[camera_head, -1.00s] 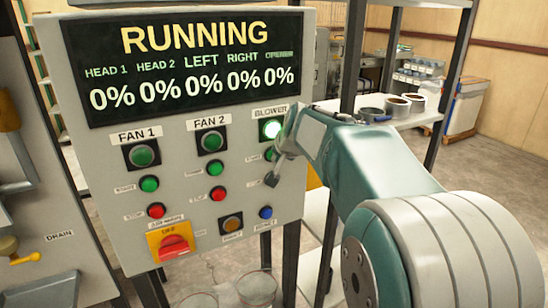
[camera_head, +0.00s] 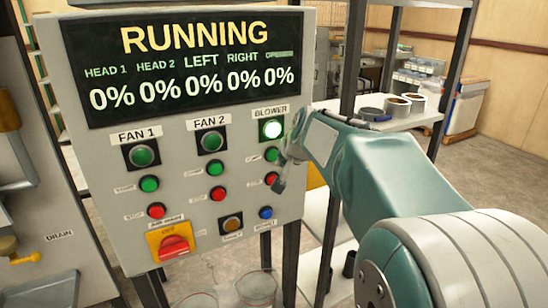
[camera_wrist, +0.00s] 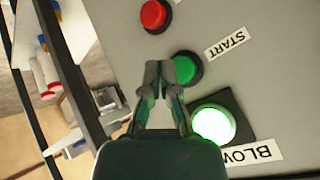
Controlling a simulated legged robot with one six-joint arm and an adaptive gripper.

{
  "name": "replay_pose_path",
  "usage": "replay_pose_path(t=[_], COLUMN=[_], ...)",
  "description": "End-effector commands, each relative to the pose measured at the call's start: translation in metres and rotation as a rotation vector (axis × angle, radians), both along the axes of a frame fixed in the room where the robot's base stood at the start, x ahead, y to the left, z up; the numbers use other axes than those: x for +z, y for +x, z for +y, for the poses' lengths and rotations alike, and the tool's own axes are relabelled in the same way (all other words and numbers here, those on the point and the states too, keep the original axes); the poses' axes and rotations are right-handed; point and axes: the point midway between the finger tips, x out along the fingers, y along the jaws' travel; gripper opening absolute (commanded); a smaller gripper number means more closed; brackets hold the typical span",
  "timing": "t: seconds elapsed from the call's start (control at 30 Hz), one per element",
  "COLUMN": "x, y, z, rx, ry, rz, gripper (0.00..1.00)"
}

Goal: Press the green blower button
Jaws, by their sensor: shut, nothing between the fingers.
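The blower column is at the right of the grey panel. Under its BLOWER label, a green lamp (camera_head: 271,129) is lit in a square dark frame; it also shows in the wrist view (camera_wrist: 214,124). Below it is a smaller green button (camera_head: 271,155), labelled START in the wrist view (camera_wrist: 190,67). A red button (camera_head: 270,178) sits lower. My gripper (camera_head: 279,186) is shut and empty in front of this column. In the wrist view its fingertips (camera_wrist: 165,72) overlap the left edge of the START button. I cannot tell whether they touch it.
A screen (camera_head: 185,66) reads RUNNING with several 0% values. FAN 1 (camera_head: 142,155) and FAN 2 (camera_head: 211,140) controls are to the left. A yellow-red switch (camera_head: 174,243) and a blue button (camera_head: 265,212) are lower. A shelf with rolls (camera_head: 398,108) stands at right.

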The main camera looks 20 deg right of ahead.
Motion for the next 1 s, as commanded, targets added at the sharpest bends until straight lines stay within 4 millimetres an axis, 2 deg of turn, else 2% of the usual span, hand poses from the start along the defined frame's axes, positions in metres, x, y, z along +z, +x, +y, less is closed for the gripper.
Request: replay_pose_path(t=[0.5,1.0], x=[0.000,0.000], y=[-0.042,-0.043], z=[-0.001,-0.001], rx=[-0.001,-0.001], ry=[0.001,0.001], rz=[0.000,0.000], gripper=[0.00,0.00])
